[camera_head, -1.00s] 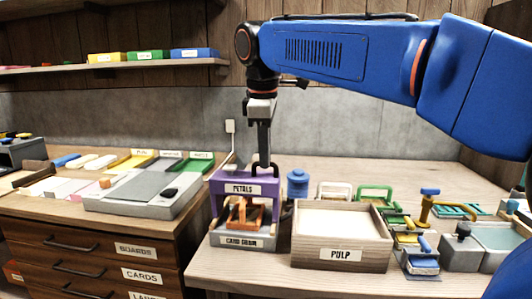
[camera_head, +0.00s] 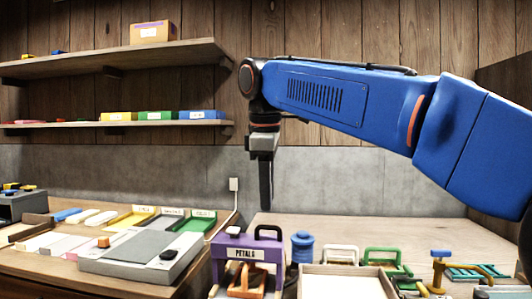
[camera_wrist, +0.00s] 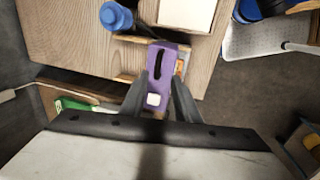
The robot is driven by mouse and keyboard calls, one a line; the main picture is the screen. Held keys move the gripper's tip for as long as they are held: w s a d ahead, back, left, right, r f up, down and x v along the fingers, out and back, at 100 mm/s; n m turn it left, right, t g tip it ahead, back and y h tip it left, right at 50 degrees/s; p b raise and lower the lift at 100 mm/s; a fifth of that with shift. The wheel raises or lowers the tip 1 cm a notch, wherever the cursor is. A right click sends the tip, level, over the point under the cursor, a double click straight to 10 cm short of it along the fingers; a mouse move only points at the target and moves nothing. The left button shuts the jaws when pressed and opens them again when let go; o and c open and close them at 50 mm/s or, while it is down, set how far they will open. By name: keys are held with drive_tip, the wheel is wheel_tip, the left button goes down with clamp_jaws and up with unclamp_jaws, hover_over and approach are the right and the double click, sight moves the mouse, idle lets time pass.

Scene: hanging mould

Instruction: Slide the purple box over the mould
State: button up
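The purple box (camera_head: 232,252), labelled PETALS, has a black handle on top and stands upright at the left end of the work table. An orange frame-like piece (camera_head: 246,283) shows in its open front; I cannot tell whether this is the mould. My gripper (camera_head: 266,208) points down just above the handle, apart from it and empty. In the wrist view my gripper (camera_wrist: 160,95) has its two fingers spread, and the purple box (camera_wrist: 166,62) with its dark handle slot and white patch lies below, between them.
A pulp tray (camera_head: 345,284) and a blue jar (camera_head: 302,246) stand right of the box. Green and white handled frames (camera_head: 382,258) are behind the tray. A grey press-like block (camera_head: 140,255) lies on the cabinet at left. Shelves hang above left.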

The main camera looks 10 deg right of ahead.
wheel_tip(320, 180, up, 11)
drive_tip(key=s, duration=0.2)
drive_tip(key=shift+a+f, duration=0.2)
drive_tip(key=shift+a, duration=0.2)
drive_tip(key=shift+s, duration=0.1)
